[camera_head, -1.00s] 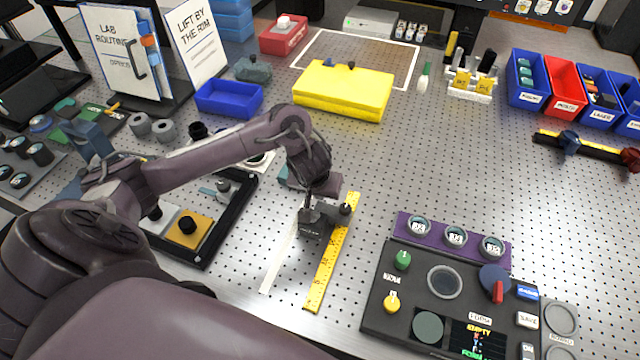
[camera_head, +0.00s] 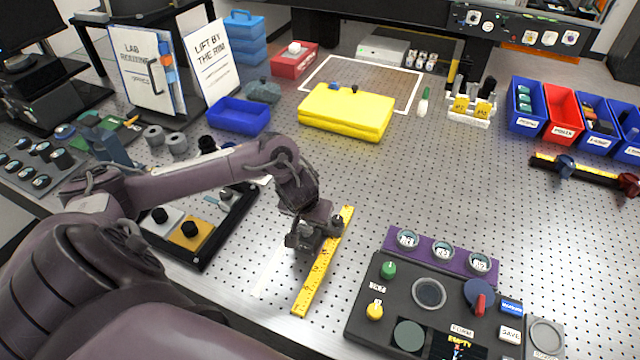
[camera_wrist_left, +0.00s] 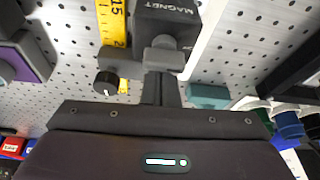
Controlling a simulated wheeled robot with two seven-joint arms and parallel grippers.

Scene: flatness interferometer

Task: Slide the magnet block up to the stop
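The dark magnet block (camera_head: 304,238) stands beside the yellow ruler (camera_head: 322,265), on its left in the head view. In the left wrist view the block (camera_wrist_left: 166,18) shows its MAGNET label and a grey post. My left gripper (camera_wrist_left: 161,76) is at this post with its dark fingers close together, apparently shut on it; the fingertips are partly hidden. A black knob (camera_wrist_left: 106,83) sits beside the ruler. A teal block (camera_wrist_left: 207,96), possibly the stop, lies beyond the magnet block; my arm hides it in the head view. My right gripper is out of view.
The dark console (camera_head: 440,305) with dials stands to the right of the ruler. A black-framed tray (camera_head: 212,248) lies to the left. A yellow case (camera_head: 346,112) stands behind. The perforated table between case and console is clear.

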